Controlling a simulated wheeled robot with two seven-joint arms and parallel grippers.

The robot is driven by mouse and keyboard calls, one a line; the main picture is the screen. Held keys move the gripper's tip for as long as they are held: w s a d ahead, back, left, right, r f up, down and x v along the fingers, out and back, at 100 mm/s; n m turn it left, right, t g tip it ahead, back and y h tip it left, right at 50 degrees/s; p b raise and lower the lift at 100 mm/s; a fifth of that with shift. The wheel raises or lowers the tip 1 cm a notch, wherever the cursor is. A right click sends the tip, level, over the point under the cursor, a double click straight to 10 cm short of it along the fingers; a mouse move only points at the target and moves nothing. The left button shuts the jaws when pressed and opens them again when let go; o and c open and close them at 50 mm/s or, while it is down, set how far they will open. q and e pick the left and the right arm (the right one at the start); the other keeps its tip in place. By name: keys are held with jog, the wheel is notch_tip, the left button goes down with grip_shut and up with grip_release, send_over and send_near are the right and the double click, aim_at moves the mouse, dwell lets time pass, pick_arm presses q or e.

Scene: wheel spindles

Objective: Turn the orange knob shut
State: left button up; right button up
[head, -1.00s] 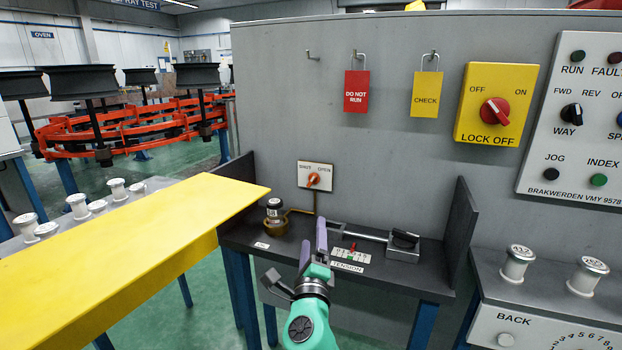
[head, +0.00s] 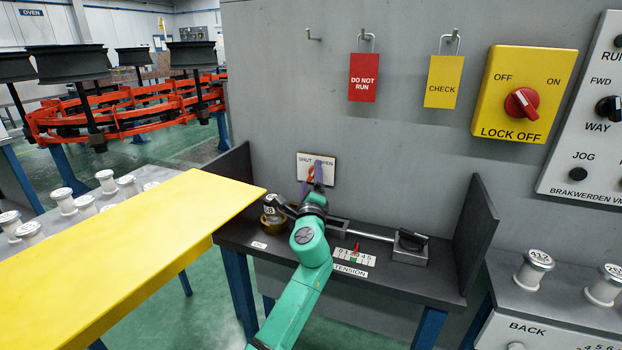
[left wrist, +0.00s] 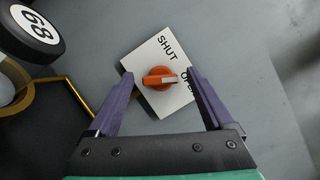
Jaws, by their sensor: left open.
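The orange knob (left wrist: 160,78) sits on a white plate (left wrist: 153,50) marked SHUT and OPEN, fixed to the grey wall panel. My left gripper (left wrist: 162,82) is open, with one purple finger on each side of the knob and visible space between. In the head view my left gripper (head: 311,180) is in front of the plate (head: 329,164) and hides most of the knob. My right gripper is not in view.
A spool marked 68 (left wrist: 37,32) and a brass-coloured pipe (left wrist: 80,90) are close to the left of the plate. Below is a dark shelf (head: 385,272) with side walls and a tension scale (head: 353,257). A yellow board (head: 130,255) is at left.

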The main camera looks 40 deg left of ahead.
pick_arm(q)
jog(key=shift+a, duration=0.1)
grip_shut()
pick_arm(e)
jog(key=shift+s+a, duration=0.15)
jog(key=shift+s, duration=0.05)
